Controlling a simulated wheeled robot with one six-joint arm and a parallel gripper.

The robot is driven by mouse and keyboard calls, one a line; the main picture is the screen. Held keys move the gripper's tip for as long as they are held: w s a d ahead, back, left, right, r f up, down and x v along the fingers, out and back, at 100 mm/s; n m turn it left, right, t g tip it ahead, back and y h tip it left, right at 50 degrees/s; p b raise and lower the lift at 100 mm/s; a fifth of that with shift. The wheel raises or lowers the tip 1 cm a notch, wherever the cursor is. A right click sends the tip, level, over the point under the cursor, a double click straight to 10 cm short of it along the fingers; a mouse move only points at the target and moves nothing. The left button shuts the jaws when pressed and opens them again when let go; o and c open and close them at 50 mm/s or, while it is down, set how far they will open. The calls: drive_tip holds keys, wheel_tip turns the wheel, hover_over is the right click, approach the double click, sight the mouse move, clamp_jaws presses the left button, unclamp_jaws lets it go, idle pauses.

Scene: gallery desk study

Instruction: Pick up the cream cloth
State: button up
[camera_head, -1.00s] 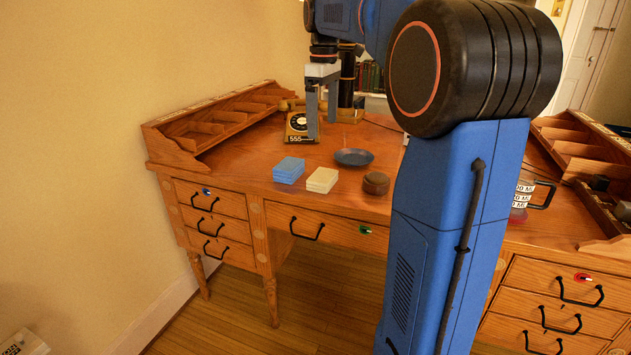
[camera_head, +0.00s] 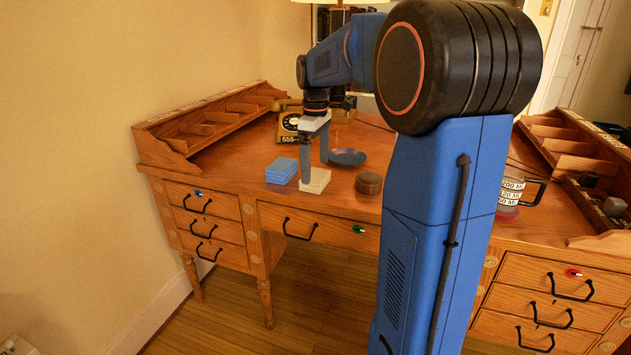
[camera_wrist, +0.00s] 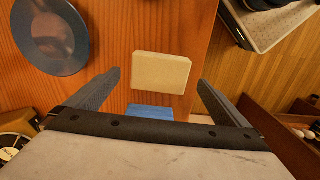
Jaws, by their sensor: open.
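The cream cloth (camera_head: 315,181) is a folded, flat block near the desk's front edge, partly hidden behind my gripper in the head view. In the wrist view the whole cream cloth (camera_wrist: 160,72) shows ahead of the fingertips, roughly midway between them. My gripper (camera_head: 316,167) points down over the cloth with its two fingers apart. In the wrist view my gripper (camera_wrist: 155,82) is open and empty, with a finger on either side of the cloth's line. I cannot tell the exact height of the fingertips above the cloth.
A folded blue cloth (camera_head: 281,171) lies left of the cream one. A dark blue plate (camera_head: 348,157) sits behind, and a round brown box (camera_head: 369,183) to the right. The desk's front edge (camera_head: 285,199) is close to the cloth.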

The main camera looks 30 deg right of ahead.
drive_tip(key=shift+f, duration=1.15)
drive_tip(key=c, duration=1.2)
drive_tip(key=shift+o, duration=0.2)
